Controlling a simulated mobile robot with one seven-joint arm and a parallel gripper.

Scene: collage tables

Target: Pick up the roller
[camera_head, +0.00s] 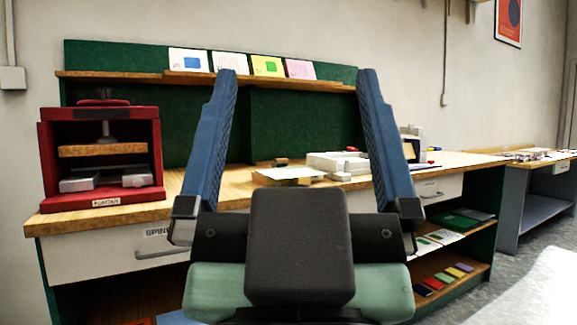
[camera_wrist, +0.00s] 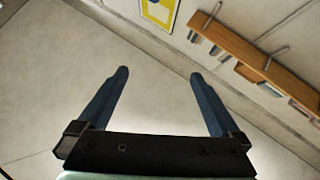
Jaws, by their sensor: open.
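My gripper (camera_head: 296,74) is raised in front of the head camera, with its two blue fingers wide apart and nothing between them. It also shows open and empty in the wrist view (camera_wrist: 158,74), against bare wall. I cannot pick out a roller for certain. A small brown and dark item (camera_head: 281,162) lies on the wooden worktable (camera_head: 110,214), seen between the fingers, but it is too small to identify. My gripper and wrist hide part of the tabletop.
A red press (camera_head: 101,152) stands on the table's left end. A white tray (camera_head: 338,163) and a flat pale sheet (camera_head: 288,174) lie mid-table. A shelf (camera_head: 130,77) with several cards runs above. Another table (camera_head: 540,165) stands at the right, beyond some open floor.

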